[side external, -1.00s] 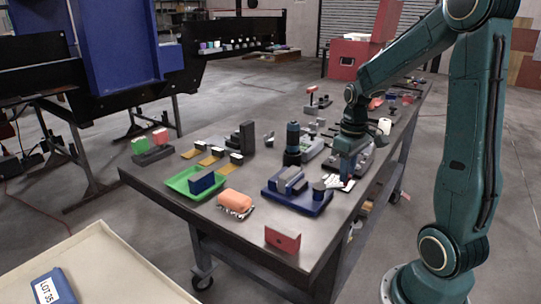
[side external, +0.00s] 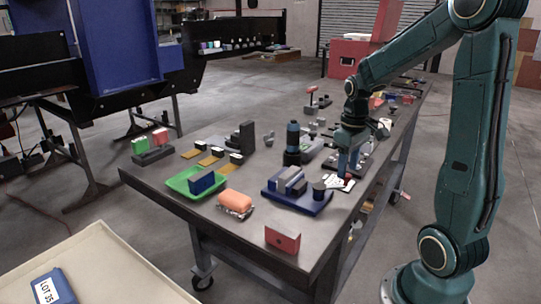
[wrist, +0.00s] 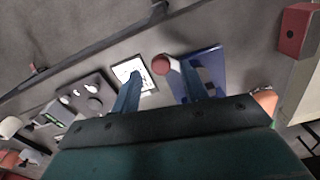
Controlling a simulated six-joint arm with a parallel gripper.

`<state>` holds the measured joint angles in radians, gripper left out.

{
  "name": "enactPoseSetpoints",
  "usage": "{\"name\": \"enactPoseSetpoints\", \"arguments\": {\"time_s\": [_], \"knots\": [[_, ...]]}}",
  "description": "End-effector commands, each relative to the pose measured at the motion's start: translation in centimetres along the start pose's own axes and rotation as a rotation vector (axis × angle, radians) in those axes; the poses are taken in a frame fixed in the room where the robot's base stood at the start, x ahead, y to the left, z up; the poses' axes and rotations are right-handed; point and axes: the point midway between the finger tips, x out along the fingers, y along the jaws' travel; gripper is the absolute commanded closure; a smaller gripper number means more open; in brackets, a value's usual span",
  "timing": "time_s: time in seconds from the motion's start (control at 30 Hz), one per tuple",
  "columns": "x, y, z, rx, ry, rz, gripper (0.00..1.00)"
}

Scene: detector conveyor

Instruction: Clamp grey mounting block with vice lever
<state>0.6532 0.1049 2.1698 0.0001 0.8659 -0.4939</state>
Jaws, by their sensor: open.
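The vice has a blue base (side external: 300,203) and stands near the front right of the table. Grey blocks (side external: 289,181) sit on it; I cannot tell which is the mounting block and which are jaws. The blue base also shows in the wrist view (wrist: 213,58). A red round knob (wrist: 161,65), apparently on the vice lever, shows beside the base and between my fingers in that view. My gripper (side external: 349,171) is open, pointing down, just right of the vice. Its two blue fingers (wrist: 157,88) show apart. Contact with the knob cannot be told.
A white printed card (wrist: 133,74) lies by my fingers. A dark cylinder with a blue top (side external: 292,142) stands behind the vice. A red block (side external: 282,239) is at the front edge. A green tray (side external: 180,181) and an orange object (side external: 235,201) lie to the left.

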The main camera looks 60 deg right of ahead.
Motion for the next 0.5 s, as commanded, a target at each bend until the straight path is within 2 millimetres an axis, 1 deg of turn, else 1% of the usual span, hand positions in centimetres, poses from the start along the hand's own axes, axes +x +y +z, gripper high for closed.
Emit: {"name": "enactPoseSetpoints", "arguments": {"time_s": [0.17, 0.5], "knots": [[-2.4, 0.0, -0.1, 0.000, 0.005, 0.003, 0.56], [-8.2, 0.1, -0.1, 0.000, 0.006, 0.004, 0.56]]}}
